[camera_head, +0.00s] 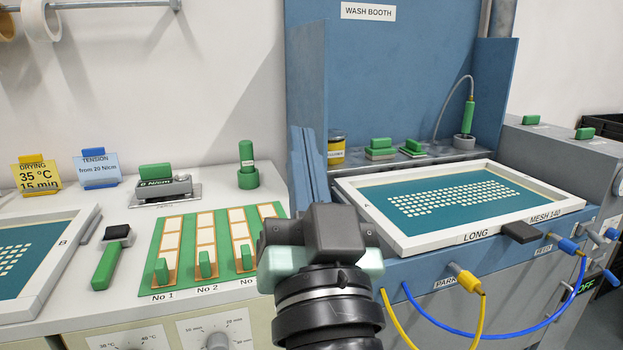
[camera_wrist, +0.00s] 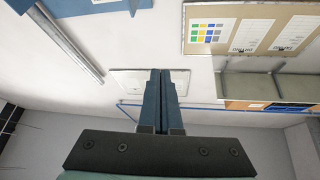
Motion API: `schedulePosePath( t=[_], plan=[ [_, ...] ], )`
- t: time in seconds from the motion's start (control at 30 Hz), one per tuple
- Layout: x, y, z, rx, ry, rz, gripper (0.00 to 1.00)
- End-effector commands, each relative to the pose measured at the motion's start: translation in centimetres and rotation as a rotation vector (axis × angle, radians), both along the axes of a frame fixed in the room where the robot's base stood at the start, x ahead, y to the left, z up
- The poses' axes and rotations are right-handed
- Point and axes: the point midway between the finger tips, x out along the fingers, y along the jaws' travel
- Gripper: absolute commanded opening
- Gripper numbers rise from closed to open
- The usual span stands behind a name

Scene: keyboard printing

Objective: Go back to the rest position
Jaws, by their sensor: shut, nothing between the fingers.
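My gripper (camera_head: 301,133) points upward in the head view, in front of the wash booth's left side. Its two blue fingers are together with nothing between them. In the wrist view the fingers (camera_wrist: 161,75) also lie side by side, shut and empty, against a pale wall. My dark wrist covers part of the bench between the green board and the framed screen.
A white-framed screen (camera_head: 408,241) lies at the right on the wash booth (camera_head: 400,60) ledge. A green board (camera_head: 183,277) with several green-handled pieces lies left of my wrist. Yellow (camera_head: 409,337) and blue (camera_head: 470,336) cables hang at the front right.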

Motion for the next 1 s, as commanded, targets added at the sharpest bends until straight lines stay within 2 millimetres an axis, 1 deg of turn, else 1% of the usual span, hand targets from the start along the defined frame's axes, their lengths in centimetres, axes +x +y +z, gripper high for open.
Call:
schedulePosePath(
  t=[0.03,0.07,0.1,0.17,0.2,0.23,0.27,0.3,0.47,0.8,0.9,1.0],
  plan=[
    [-1.9,0.1,3.6,-0.050,-0.092,-0.057,0.00],
    [-3.0,0.0,5.3,-0.076,-0.138,-0.095,0.00],
    [-4.5,-0.1,7.5,-0.105,-0.197,-0.146,0.00],
    [-7.1,-0.4,10.5,-0.143,-0.284,-0.224,0.00],
    [-8.9,-0.6,12.3,-0.162,-0.341,-0.277,0.00],
    [-9.4,-0.7,13.9,-0.169,-0.354,-0.296,0.00],
    [-8.8,-0.7,15.1,-0.168,-0.338,-0.289,0.00],
    [-8.7,-0.8,16.3,-0.168,-0.334,-0.287,0.00],
    [-8.6,-0.8,20.9,-0.166,-0.331,-0.284,0.00],
    [-8.5,-0.7,31.4,-0.166,-0.328,-0.282,0.00],
    [-8.5,-0.7,34.2,-0.165,-0.327,-0.281,0.00],
    [-8.5,-0.7,36.3,-0.165,-0.328,-0.281,0.00]
  ],
)
